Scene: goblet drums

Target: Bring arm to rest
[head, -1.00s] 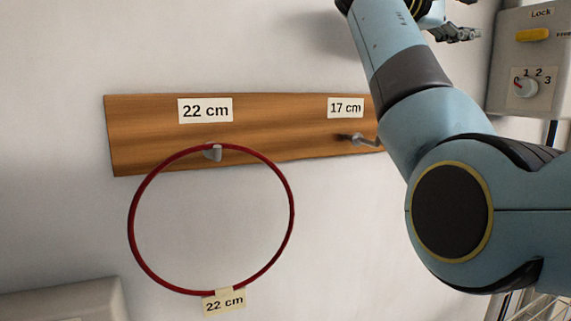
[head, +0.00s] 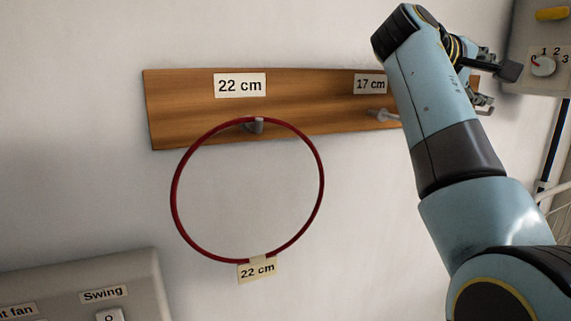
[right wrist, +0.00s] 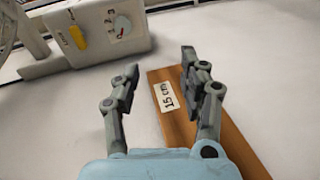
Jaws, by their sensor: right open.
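My right arm comes in from the lower right of the head view. Its gripper (head: 495,80) is at the upper right, partly hidden behind my own arm link, in front of the right end of the wooden hook board (head: 190,105). In the right wrist view the gripper (right wrist: 155,85) is open, with nothing between its fingers. The board (right wrist: 178,122) with a "15 cm" label (right wrist: 168,96) shows behind its right finger. My left gripper is not in view.
A red ring (head: 322,185) tagged "22 cm" hangs on the hook under the "22 cm" label (head: 240,85). The "17 cm" hook (head: 378,114) is bare. A dial panel (head: 540,40) is at upper right, a switch panel (head: 60,285) at lower left.

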